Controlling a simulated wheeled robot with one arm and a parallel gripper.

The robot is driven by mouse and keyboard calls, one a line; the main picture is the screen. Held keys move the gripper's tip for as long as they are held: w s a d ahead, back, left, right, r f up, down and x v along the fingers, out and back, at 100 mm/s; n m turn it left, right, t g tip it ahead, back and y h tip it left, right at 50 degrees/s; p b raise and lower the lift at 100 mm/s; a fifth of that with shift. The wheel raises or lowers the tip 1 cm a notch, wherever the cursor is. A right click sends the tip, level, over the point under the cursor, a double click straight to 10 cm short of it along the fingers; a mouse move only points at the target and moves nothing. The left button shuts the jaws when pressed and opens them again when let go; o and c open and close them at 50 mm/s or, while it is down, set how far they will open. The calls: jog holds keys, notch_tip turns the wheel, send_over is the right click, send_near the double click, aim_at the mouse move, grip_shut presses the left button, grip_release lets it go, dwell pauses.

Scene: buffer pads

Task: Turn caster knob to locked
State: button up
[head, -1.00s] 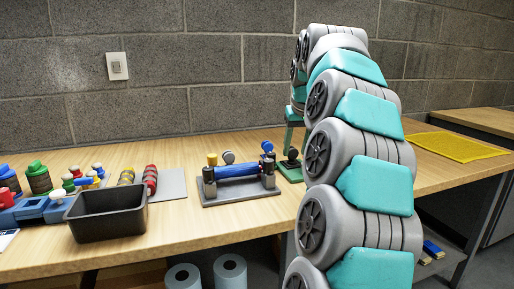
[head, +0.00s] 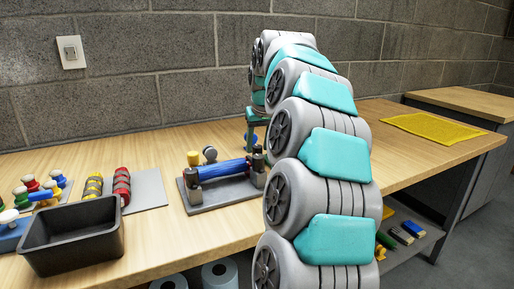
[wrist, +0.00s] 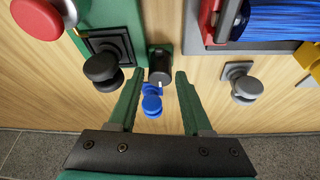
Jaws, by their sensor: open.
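My gripper (wrist: 159,72) is open in the wrist view, its two green fingers apart. A dark cylindrical knob (wrist: 160,62) with a small white mark, on a green plate, lies between the fingertips in the picture; I cannot tell whether they touch it. Blue knob-like pieces (wrist: 152,103) show just below it, between the fingers. Another dark round knob (wrist: 101,67) on a black square mount is left of the left finger. A grey knob (wrist: 244,88) on a square plate is right of the right finger. Which knob is the caster knob is not labelled. My arm hides most of this area in the head view.
A red round button (wrist: 38,17) is at the wrist view's upper left. A fixture with a blue roller (head: 220,169) stands left of my arm in the head view. A black bin (head: 74,237) is further left. A yellow mat (head: 433,127) lies at right, with bare table nearby.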

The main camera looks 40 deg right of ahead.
jog(key=shift+x, duration=1.05)
grip_shut()
